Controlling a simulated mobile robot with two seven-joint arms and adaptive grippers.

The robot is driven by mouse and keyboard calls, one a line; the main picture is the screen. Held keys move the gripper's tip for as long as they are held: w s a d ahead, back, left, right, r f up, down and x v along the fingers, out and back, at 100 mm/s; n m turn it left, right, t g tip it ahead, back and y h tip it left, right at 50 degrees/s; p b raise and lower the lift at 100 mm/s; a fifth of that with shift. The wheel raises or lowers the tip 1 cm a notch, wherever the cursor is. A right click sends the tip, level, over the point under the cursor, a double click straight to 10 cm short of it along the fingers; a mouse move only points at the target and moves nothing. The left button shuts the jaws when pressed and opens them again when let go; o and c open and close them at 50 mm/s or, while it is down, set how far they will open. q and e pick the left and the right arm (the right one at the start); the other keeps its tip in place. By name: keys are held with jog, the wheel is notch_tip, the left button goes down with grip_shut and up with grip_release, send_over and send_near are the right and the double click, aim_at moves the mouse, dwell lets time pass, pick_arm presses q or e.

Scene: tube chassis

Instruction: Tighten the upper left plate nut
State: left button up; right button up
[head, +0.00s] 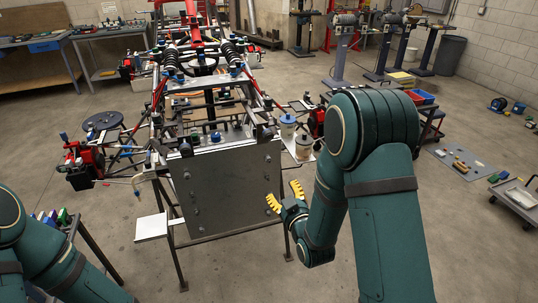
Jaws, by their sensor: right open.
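A flat dark grey plate (230,190) stands upright at the front end of the tube chassis (165,120). Small nuts or bolt heads sit along its left and right sides. The upper left plate nut (187,176) is a small spot near the plate's upper left corner, and its detail is too small to tell. My right gripper (286,196) has yellow fingers spread apart and empty, just right of the plate's right edge. It is far across the plate from the upper left nut. My left arm shows at the lower left, but its gripper is out of the frame.
A white panel (151,227) juts out left of the plate's lower edge. Red-and-black wheel hub parts (82,166) stick out at the chassis's left. A dark side table (82,240) with small coloured items stands at lower left. A low cart (518,196) is at right.

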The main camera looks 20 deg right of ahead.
aim_at(269, 160)
jog(key=shift+n+t, duration=0.3)
jog(key=shift+n, duration=0.5)
jog(key=w, duration=0.4)
jog(key=w+r, duration=0.1)
jog(key=w, duration=0.8)
jog(key=shift+w+a+r+p, duration=0.1)
jog(key=shift+a+r+p, duration=0.1)
jog(key=shift+p, duration=0.1)
grip_shut()
